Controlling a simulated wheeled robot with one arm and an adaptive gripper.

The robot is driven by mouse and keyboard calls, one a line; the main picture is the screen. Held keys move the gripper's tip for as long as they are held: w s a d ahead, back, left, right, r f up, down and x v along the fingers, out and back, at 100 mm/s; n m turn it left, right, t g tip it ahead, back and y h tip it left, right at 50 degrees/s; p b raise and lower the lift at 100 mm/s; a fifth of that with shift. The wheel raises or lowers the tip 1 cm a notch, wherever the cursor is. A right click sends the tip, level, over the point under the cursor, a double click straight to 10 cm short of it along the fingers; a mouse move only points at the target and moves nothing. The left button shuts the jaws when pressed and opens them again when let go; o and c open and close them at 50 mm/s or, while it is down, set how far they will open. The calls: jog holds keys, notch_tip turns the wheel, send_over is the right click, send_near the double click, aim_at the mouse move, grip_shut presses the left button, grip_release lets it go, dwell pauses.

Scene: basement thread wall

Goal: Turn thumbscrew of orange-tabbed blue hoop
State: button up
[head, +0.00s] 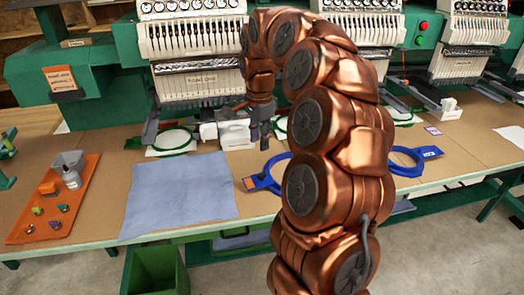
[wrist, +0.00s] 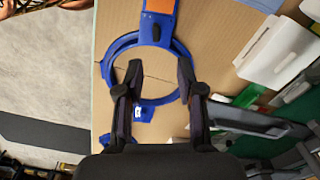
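The orange-tabbed blue hoop (head: 262,181) lies flat on the table, partly hidden behind my arm in the head view. In the wrist view the hoop (wrist: 110,66) shows its ring, with the orange tab (wrist: 159,8) at the top. A dark oval piece (wrist: 154,34) sits on the blue bracket below the tab. A small blue block with a white label (wrist: 138,112) sits at the opposite side of the ring; I cannot tell which part is the thumbscrew. My gripper (wrist: 158,72) is open and empty, its fingers appearing over the ring. In the head view my gripper (head: 260,132) is above the table.
A second blue hoop (head: 405,168) lies to the right. Embroidery machines (head: 200,75) line the back, with green hoops (head: 174,141) below them. A blue cloth (head: 180,197) and an orange tray (head: 30,229) lie left. White machine parts (wrist: 275,55) stand close right in the wrist view.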

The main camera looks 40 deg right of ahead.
jog(key=p, duration=1)
send_over(262, 173)
notch_tip(262, 173, down, 4)
jog(key=shift+f+p, duration=1.45)
jog(key=shift+f, duration=2.5)
grip_shut()
